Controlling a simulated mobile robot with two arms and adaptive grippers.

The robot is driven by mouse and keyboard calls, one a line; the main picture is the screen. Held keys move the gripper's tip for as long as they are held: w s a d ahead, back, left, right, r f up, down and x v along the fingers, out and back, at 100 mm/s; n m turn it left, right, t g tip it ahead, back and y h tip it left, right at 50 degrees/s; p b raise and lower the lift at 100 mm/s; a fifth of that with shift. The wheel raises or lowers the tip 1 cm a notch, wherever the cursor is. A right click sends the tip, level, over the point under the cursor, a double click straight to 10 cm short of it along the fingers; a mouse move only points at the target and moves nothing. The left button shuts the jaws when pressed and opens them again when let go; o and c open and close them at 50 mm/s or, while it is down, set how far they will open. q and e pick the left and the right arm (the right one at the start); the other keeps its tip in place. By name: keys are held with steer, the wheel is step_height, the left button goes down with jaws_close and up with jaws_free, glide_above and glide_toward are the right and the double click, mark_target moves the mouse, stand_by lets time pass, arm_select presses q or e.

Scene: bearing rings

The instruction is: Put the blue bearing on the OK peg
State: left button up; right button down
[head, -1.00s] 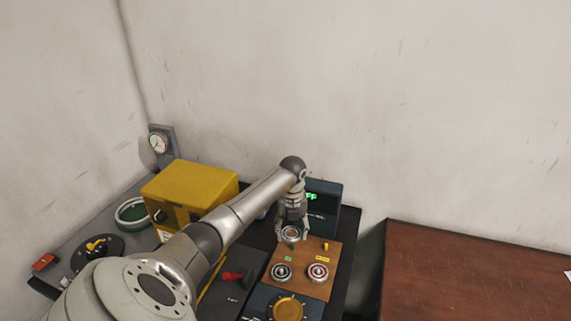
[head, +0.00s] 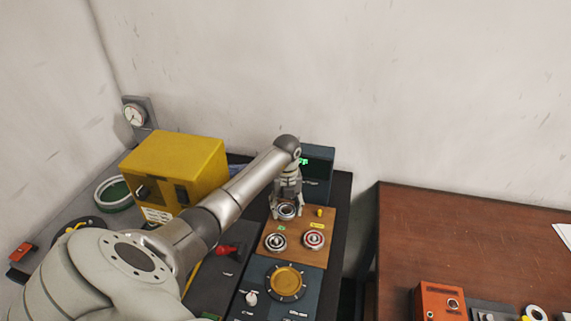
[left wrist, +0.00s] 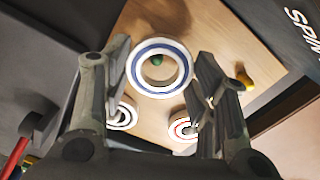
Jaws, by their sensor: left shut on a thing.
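The blue bearing is a pale ring with a blue band. My left gripper (head: 286,210) is shut on this bearing (left wrist: 140,80), which sits between its fingers in the left wrist view and looks grey in the head view (head: 287,212). It is over the back part of a wooden board (head: 297,255). A small green tip (left wrist: 157,60) shows through its hole. I cannot tell if the bearing touches the board. Two other bearings sit in front: a pale one (head: 276,241) by a green label (head: 280,227) and a red-banded one (head: 314,240) by a yellow label. My right gripper is out of view.
A yellow peg (head: 319,211) stands right of the gripper. A dark display unit (head: 318,166) is behind. A yellow box (head: 177,165) and a red lever (head: 226,250) lie left, and an orange dial (head: 286,281) in front. A gap separates the brown table (head: 450,240).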

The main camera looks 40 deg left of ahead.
arm_select(q)
steer(key=shift+a+f, duration=0.25)
steer(key=shift+f, duration=0.15)
steer(key=shift+s, duration=0.1)
steer(key=o, duration=0.9)
steer(key=shift+d, duration=0.1)
steer(key=shift+o, duration=1.2)
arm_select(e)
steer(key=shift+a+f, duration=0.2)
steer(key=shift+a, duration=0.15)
